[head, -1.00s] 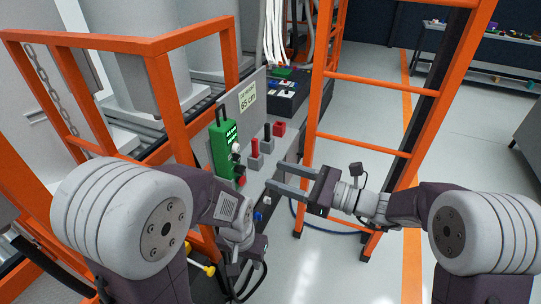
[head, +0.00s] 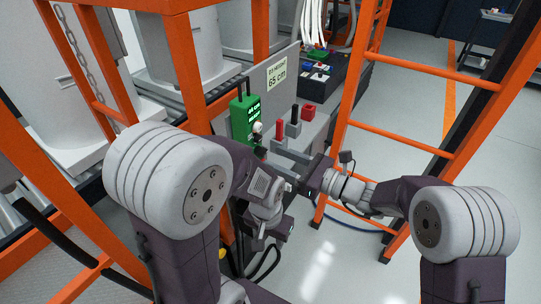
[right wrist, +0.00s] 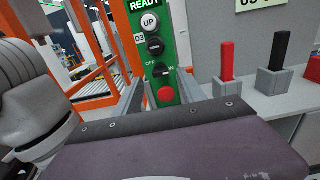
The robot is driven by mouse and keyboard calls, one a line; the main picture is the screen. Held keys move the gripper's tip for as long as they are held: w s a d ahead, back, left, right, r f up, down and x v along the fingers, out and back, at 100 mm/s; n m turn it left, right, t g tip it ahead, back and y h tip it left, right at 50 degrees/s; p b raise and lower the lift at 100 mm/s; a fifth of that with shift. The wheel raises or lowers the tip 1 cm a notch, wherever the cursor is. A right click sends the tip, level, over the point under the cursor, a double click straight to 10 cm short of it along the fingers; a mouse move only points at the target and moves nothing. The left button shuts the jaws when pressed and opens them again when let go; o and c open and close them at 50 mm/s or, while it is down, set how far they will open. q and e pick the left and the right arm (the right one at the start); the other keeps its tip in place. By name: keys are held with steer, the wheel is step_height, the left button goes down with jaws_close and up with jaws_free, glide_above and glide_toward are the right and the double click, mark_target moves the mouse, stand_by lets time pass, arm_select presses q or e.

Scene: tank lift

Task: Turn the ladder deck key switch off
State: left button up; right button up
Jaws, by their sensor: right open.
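The green control box (head: 240,121) stands upright beside the grey panel. In the right wrist view its face shows a white UP button (right wrist: 150,22), a black button (right wrist: 155,46), a small black switch (right wrist: 160,71) beside OFF lettering, and a red button (right wrist: 166,95). I cannot tell which way the switch points. My right gripper (head: 277,152) is open and empty in front of the box's lower part. In the right wrist view its fingers (right wrist: 161,92) lie either side of the box face, apart from the switch. My left gripper (head: 272,232) is low; its jaws are unclear.
A red-handled lever (head: 280,130) and a black-handled lever (head: 294,117) stand right of the box, with a red block (head: 309,112) behind. An orange ladder (head: 400,143) rises at the right. Orange railing (head: 181,65) stands left. Open floor (head: 320,255) lies in front.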

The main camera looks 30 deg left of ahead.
mark_target(261, 152)
steer(key=shift+w+a, duration=0.15)
steer(key=shift+a, duration=1.25)
jaws_close()
steer(key=shift+f+b, duration=0.15)
steer(key=shift+b, duration=0.4)
steer(key=n+b, duration=0.2)
steer(key=b, duration=0.2)
steer(key=n+b, duration=0.3)
steer(key=b, duration=0.1)
steer(key=n+b, duration=0.2)
steer(key=b, duration=0.2)
steer(key=shift+f+n, duration=0.3)
steer(key=n+b, duration=0.4)
steer(key=b, duration=0.1)
steer(key=n+b, duration=0.3)
steer(key=b, duration=0.3)
steer(key=shift+r+n, duration=0.2)
steer(key=shift+n, duration=0.2)
steer(key=shift+r+n+b, duration=0.2)
steer(key=shift+n+b, duration=1)
steer(key=shift+b, duration=0.1)
